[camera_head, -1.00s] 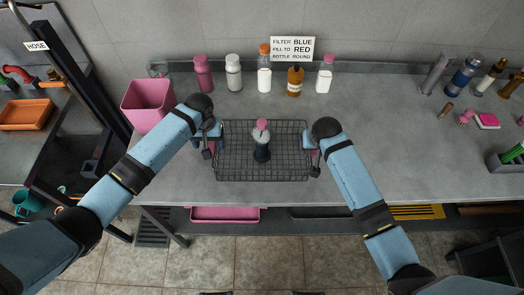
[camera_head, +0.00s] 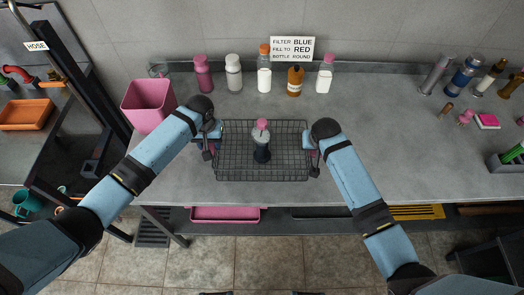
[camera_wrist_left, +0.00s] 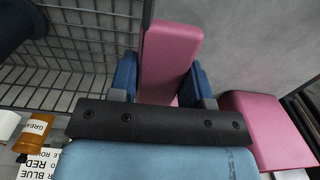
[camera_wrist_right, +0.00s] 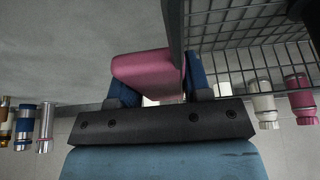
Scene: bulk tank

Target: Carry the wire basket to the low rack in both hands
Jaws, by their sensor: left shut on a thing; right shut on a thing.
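The dark wire basket (camera_head: 285,165) is at the middle of the grey bench, near its front edge. A dark bottle with a clear top and pink cap (camera_head: 261,142) stands upright in it. My left gripper (camera_head: 210,138) is shut on the basket's left pink handle, which shows in the left wrist view (camera_wrist_left: 168,60). My right gripper (camera_head: 312,145) is shut on the right pink handle, which shows in the right wrist view (camera_wrist_right: 148,75). Whether the basket touches the bench is hard to tell. The low rack is a shelf below the bench (camera_head: 350,220), partly hidden by the bench top.
A pink bin (camera_head: 148,105) stands left of the basket. Several bottles (camera_head: 295,82) line the back under a sign (camera_head: 292,48). A pink tray (camera_head: 225,214) and a yellow slotted piece (camera_head: 417,212) are on the shelf below.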

